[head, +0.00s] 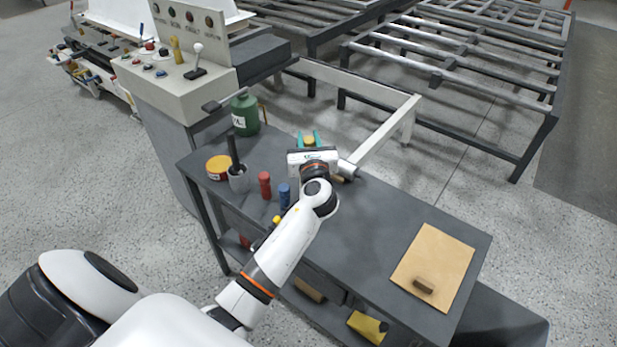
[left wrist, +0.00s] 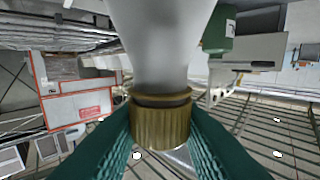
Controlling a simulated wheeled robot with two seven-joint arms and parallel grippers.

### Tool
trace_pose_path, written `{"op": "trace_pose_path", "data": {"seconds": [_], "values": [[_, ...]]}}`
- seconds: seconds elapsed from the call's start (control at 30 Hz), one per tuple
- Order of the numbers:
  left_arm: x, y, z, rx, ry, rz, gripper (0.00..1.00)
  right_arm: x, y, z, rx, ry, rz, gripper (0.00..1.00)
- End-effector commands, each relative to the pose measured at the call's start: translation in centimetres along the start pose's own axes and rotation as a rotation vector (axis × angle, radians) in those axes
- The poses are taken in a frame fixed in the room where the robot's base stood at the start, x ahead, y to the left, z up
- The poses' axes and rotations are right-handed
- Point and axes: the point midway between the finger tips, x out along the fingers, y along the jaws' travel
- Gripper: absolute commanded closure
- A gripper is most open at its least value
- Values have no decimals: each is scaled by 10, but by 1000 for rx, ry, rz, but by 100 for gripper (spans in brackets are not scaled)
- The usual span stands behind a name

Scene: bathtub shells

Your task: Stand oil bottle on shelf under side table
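The oil bottle shows in the left wrist view as a pale grey body (left wrist: 166,50) with a brass-coloured neck or cap (left wrist: 160,122). In the head view only its gold top (head: 309,140) shows; the gripper hides the rest. My left gripper (head: 309,136) has its teal fingers on both sides of that brass part and appears shut on it, near the back edge of the side table. The side table (head: 350,225) has a dark grey top and a lower shelf, partly visible below its front edge. My right gripper is not in view.
A green canister (head: 245,113), a yellow-orange tin (head: 219,167), a grey pot (head: 238,178), and red (head: 265,184) and blue (head: 285,194) bottles stand on the table's left part. A tan board (head: 433,262) lies right. A yellow item (head: 367,327) is low under the table.

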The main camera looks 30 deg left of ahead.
Motion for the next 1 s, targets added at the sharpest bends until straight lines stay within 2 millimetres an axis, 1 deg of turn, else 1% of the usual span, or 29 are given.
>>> {"op": "trace_pose_path", "data": {"seconds": [0.03,0.07,0.33,0.43,0.57,0.7,0.8,0.9,1.0], "values": [[0,0,0,0,0,0,98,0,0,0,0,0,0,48],[0,0,0,0,0,0,100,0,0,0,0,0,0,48],[0,0,-1,-1,1,0,100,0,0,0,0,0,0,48],[0,0,-8,-3,2,0,100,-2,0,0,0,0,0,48],[0,0,-31,-4,5,0,100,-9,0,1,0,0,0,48],[0,0,-61,-4,6,1,100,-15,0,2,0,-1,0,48],[0,0,-79,-3,6,1,100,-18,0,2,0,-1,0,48],[0,0,-92,-3,4,0,100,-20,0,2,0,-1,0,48],[0,0,-99,-1,4,0,100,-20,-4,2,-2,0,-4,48]]}}
